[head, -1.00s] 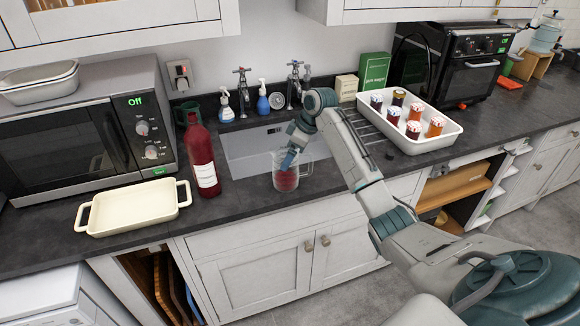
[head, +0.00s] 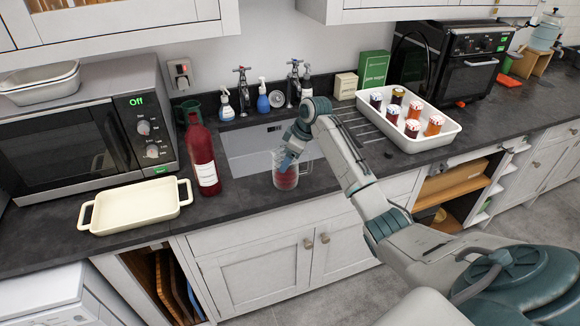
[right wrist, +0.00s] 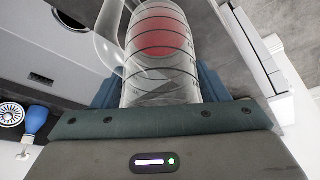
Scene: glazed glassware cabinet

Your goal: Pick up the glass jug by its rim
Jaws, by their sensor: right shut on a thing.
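The clear glass jug (head: 286,178) stands upright at the front edge of the sink in the head view, with a red patch showing low in it. My right gripper (head: 289,158) is at its upper part and shut on it. In the right wrist view the jug (right wrist: 158,50) lies between the blue fingers, with its handle to the left and the red patch toward its far end. Whether its base touches the counter is hard to tell. My left gripper is not in view.
A red bottle (head: 202,160) stands left of the jug, beside a cream baking dish (head: 135,206) and a microwave (head: 85,130). The sink (head: 245,150) is behind. A white tray (head: 420,142) with several jars is at the right.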

